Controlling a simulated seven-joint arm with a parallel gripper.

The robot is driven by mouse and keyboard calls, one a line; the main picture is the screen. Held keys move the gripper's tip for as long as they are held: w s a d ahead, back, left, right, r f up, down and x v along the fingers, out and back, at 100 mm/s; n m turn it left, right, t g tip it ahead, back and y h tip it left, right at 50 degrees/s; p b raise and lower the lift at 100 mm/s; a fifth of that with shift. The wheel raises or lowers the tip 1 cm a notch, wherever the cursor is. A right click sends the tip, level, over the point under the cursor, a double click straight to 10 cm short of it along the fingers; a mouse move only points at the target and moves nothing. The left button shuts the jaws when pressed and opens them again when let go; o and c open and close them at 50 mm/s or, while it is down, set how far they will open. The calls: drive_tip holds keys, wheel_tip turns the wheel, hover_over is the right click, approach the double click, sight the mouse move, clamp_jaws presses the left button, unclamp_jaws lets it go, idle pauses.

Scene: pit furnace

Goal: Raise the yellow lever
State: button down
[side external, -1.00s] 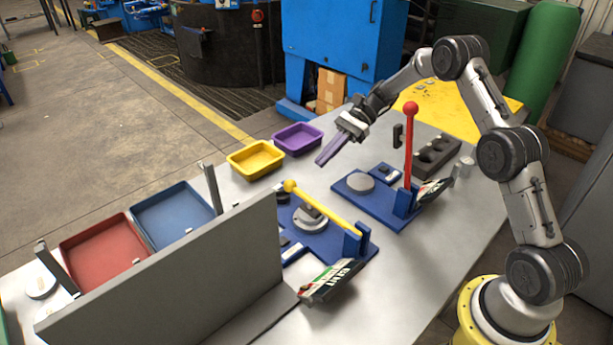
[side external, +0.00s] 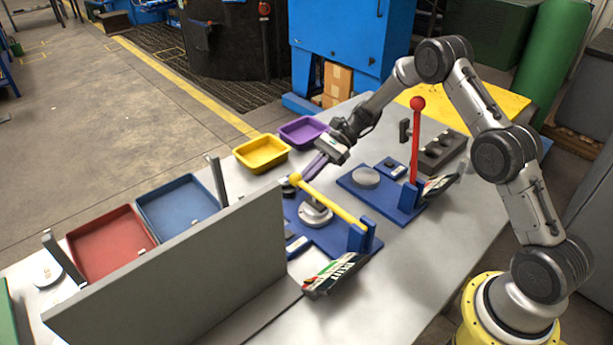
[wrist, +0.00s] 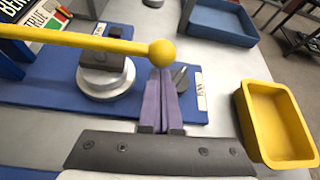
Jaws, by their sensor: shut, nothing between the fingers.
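The yellow lever (side external: 335,205) is a rod with a ball knob on a blue base (side external: 340,246). It lies low over a grey round piece, its knob end to the left and its hinge in a blue bracket to the right. In the wrist view the lever (wrist: 90,42) crosses the upper left, ending in its yellow ball (wrist: 162,52). My gripper (side external: 307,176) has purple fingers, closed together and empty. Its fingertips (wrist: 164,78) are right by the ball; whether they touch it I cannot tell.
A red upright lever (side external: 415,145) stands on another blue base to the right. A yellow bin (side external: 262,168) and a purple bin (side external: 303,132) sit behind. A grey panel (side external: 175,280) stands at the front left, with blue and red trays beyond it.

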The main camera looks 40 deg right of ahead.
drive_tip(key=shift+r+n+t, duration=0.5)
drive_tip(key=shift+r, duration=0.85)
drive_tip(key=s+r+n+t, duration=0.2)
drive_tip(key=s+r, duration=1.4)
drive_tip(key=r, duration=0.3)
drive_tip(key=shift+n+t+y, duration=0.3)
drive_tip(key=shift+n, duration=0.1)
drive_tip(key=shift+d, duration=0.1)
